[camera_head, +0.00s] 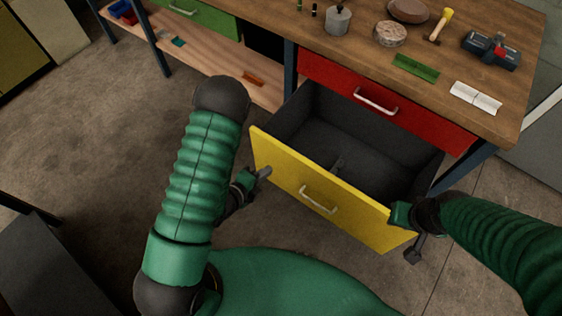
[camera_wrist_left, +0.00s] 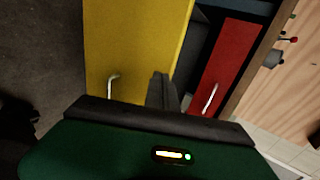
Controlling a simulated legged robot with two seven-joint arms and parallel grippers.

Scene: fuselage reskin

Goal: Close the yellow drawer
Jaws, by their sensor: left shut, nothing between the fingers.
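The yellow drawer (camera_head: 283,176) is pulled well out from the workbench, below the red drawer. Its dark inside shows, and its front has a pale handle (camera_head: 318,201). My left gripper (camera_head: 265,172) is shut and empty at the left part of the yellow front; I cannot tell if it touches. In the left wrist view its shut fingers (camera_wrist_left: 163,90) overlap the yellow front (camera_wrist_left: 135,45). My right gripper (camera_head: 412,254) is at the right end of the yellow front, partly hidden, and its jaws are unclear.
The red drawer (camera_head: 350,88) is shut above. A lower shelf (camera_head: 215,62) is at left. The floor at left is clear.

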